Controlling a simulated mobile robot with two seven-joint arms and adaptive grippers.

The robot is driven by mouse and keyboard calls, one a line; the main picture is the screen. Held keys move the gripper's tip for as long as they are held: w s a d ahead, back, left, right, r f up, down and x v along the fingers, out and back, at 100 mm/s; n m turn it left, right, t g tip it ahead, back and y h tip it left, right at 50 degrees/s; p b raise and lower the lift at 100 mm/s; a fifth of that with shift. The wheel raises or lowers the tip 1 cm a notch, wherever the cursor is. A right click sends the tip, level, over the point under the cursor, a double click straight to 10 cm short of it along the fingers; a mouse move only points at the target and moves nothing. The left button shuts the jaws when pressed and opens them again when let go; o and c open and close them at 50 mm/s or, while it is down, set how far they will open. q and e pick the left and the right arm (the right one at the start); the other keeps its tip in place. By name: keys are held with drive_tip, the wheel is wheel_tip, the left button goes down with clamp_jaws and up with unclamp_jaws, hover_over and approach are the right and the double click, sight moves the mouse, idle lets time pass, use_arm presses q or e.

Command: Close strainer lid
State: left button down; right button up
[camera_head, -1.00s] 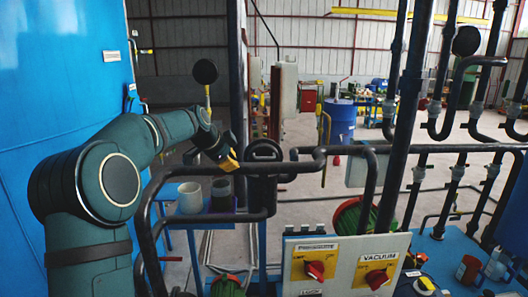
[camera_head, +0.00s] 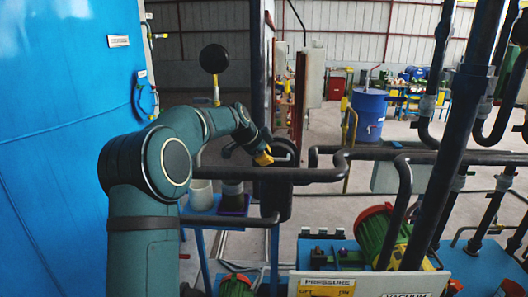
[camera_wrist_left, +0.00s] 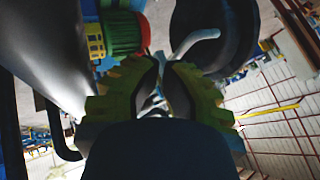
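The strainer lid appears to be the dark round piece (camera_head: 278,185) behind the pipes, right of my left gripper; it also shows at the top of the left wrist view (camera_wrist_left: 232,35). A pale bent handle (camera_wrist_left: 198,42) shows in front of it there. My left gripper (camera_head: 264,157) is close to the lid, with its yellowish fingertips toward it. In the left wrist view the fingertips (camera_wrist_left: 168,65) are a narrow gap apart, with the handle's near end at or between them. Whether they grip it is unclear. My right gripper is not in view.
Black pipes (camera_head: 330,176) cross in front of the lid. A blue cabinet (camera_head: 60,150) stands at the left. A green and red pump motor (camera_head: 385,232) and the control panel (camera_head: 365,284) are at the lower right. A blue barrel (camera_head: 369,112) stands behind.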

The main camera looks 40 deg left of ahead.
sight(274, 164)
use_arm(q)
drive_tip(key=x, duration=0.6)
drive_tip(key=shift+p, duration=0.35)
drive_tip(key=shift+a+r, duration=0.1)
